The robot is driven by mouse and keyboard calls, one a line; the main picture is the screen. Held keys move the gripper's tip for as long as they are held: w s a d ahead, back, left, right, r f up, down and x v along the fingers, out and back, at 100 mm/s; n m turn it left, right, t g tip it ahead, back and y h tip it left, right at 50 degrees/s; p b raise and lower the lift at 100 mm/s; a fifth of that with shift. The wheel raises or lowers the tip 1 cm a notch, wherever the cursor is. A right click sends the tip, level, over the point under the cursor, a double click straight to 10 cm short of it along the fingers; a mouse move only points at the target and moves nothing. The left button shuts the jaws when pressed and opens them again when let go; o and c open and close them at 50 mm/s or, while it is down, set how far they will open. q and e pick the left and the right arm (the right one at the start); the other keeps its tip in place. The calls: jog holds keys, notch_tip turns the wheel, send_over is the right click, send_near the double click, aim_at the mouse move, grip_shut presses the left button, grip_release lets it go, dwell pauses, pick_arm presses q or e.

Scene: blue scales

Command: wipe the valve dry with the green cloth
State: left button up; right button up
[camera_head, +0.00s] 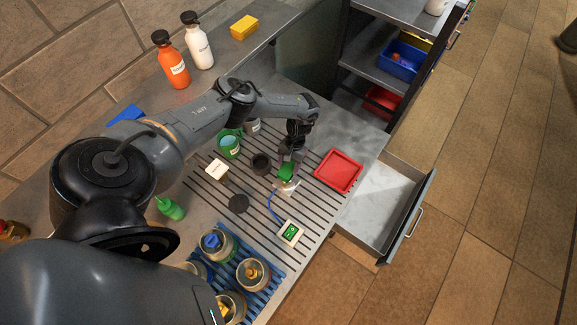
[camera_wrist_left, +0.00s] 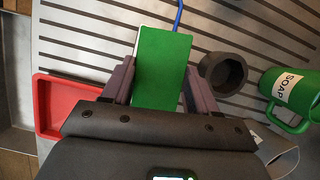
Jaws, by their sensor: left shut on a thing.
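My left gripper (camera_head: 287,176) is over the slotted drain surface, left of the red tray. In the left wrist view this piece (camera_wrist_left: 163,70) is a flat green rectangle with a pale edge, between the two fingers of the left gripper (camera_wrist_left: 160,66). A whitish patch shows just below it in the head view. My right gripper is not in view.
A red tray (camera_head: 338,171), black cup (camera_head: 261,163), green soap mug (camera_head: 229,146), black disc (camera_head: 238,204) and small meter (camera_head: 291,232) with a blue cord are close by. A drawer (camera_head: 385,210) stands open at the right. Bottles (camera_head: 171,63) stand at the back.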

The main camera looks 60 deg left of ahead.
pick_arm(q)
jog(key=shift+w+a+f+b, duration=0.1)
jog(key=shift+w+a+b, duration=0.15)
jog(key=shift+w+b, duration=0.3)
jog(key=shift+s, duration=0.1)
jog(key=shift+s+d+r+p, duration=0.25)
jog(key=shift+s+p, duration=0.25)
jog(key=shift+p, duration=0.4)
jog(key=shift+s+d+f+p, duration=0.15)
jog(key=shift+s+d+p, duration=0.05)
jog(key=shift+s+p, duration=0.1)
jog(key=shift+w, duration=0.1)
jog(key=shift+w+a+f+b, duration=0.2)
jog(key=shift+w+b, duration=0.1)
jog(key=shift+b, duration=0.3)
jog(key=shift+w+a+b, duration=0.3)
jog(key=shift+w+b, duration=0.1)
jog(key=shift+b, duration=0.25)
